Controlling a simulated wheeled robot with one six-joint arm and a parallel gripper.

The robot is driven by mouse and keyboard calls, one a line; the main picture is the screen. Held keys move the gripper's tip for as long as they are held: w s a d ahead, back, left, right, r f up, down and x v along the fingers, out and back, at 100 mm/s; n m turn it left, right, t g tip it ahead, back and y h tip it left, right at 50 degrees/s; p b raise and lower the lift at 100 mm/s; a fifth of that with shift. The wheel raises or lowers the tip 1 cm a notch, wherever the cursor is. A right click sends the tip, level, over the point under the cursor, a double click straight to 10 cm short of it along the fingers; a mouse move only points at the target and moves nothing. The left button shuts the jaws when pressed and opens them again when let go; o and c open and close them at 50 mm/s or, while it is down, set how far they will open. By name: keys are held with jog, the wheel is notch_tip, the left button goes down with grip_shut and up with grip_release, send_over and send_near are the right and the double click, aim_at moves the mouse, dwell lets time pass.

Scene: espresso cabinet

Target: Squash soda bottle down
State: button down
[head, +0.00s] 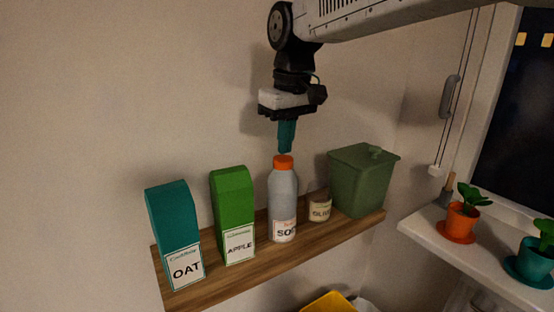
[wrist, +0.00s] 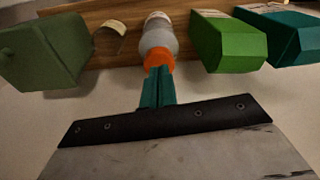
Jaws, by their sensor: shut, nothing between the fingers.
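The soda bottle (head: 283,200) is grey with an orange cap and a label reading "SO". It stands upright on the wooden shelf (head: 190,296), between the apple carton and a small jar. My gripper (head: 286,150) points down right above the orange cap, its teal fingers shut with nothing between them. The fingertips are at or just over the cap; I cannot tell if they touch. In the wrist view the shut fingers (wrist: 157,72) overlap the cap of the bottle (wrist: 158,38).
A teal oat carton (head: 173,225) and a green apple carton (head: 233,205) stand left of the bottle. Potted plants (head: 463,222) sit on the windowsill. The wall is close behind.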

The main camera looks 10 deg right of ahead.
aim_at(293, 186)
jog(key=shift+f, duration=0.35)
notch_tip(293, 186, down, 9)
jog(key=shift+r, duration=0.1)
jog(key=shift+s+d+r, duration=0.3)
jog(key=shift+s+d, duration=0.1)
jog(key=shift+s, duration=0.3)
jog(key=shift+s+d+r, duration=0.25)
jog(key=shift+s+d, duration=0.1)
jog(key=shift+s, duration=0.3)
jog(key=shift+w, duration=0.1)
notch_tip(293, 186, up, 8)
jog(key=shift+s, duration=0.4)
jog(key=shift+d+f, duration=0.1)
jog(key=shift+f, duration=0.05)
